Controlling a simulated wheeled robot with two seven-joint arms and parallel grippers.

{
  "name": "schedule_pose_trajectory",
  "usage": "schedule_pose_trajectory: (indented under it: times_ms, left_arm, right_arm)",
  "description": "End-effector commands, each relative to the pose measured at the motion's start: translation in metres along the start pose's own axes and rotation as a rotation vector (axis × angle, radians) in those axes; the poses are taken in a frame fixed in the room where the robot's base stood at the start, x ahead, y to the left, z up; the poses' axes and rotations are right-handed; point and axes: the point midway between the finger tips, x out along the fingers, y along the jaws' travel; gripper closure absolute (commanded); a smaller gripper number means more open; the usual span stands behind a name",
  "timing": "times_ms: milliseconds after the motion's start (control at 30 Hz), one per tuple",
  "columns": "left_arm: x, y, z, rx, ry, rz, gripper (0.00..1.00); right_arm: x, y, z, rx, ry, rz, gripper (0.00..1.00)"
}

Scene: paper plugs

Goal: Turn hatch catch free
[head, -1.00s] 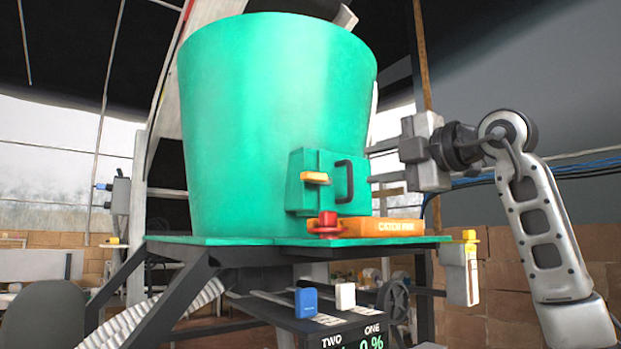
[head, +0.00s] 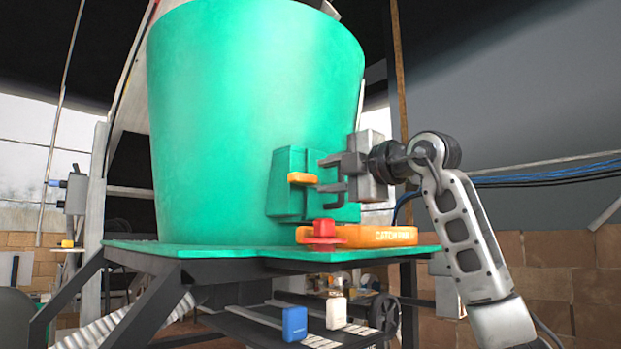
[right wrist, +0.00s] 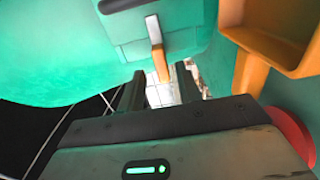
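The hatch (head: 285,205) is a green box-shaped door low on the front of a large green vat (head: 250,110). Its orange catch (head: 302,179) lies level across the hatch in the head view. My right gripper (head: 323,175) is open and empty, with its fingers pointing left at the hatch, just right of the catch. In the right wrist view the catch (right wrist: 158,55) lies ahead of the gap between the two open fingers (right wrist: 160,88). I cannot tell whether they touch it. The dark hatch handle is mostly hidden behind the gripper in the head view. My left gripper is out of view.
An orange catch pan (head: 385,237) sits below the hatch on the green shelf (head: 215,250), with a red part (head: 323,231) at its front. The pan also shows in the right wrist view (right wrist: 280,35). A blue block (head: 295,323) and a white block (head: 336,312) stand lower down.

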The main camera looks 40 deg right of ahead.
Motion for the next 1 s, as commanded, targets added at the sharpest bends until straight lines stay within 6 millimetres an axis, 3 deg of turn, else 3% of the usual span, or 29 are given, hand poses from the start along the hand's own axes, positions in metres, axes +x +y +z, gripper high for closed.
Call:
schedule_pose_trajectory:
  times_ms: [467, 1000]
  left_arm:
    - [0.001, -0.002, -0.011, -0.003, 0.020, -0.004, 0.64]
    - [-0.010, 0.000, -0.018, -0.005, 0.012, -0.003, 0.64]
  right_arm:
    - [0.004, 0.000, 0.000, 0.000, 0.000, -0.002, 0.65]
    - [0.031, 0.001, -0.001, 0.000, 0.001, -0.002, 0.65]
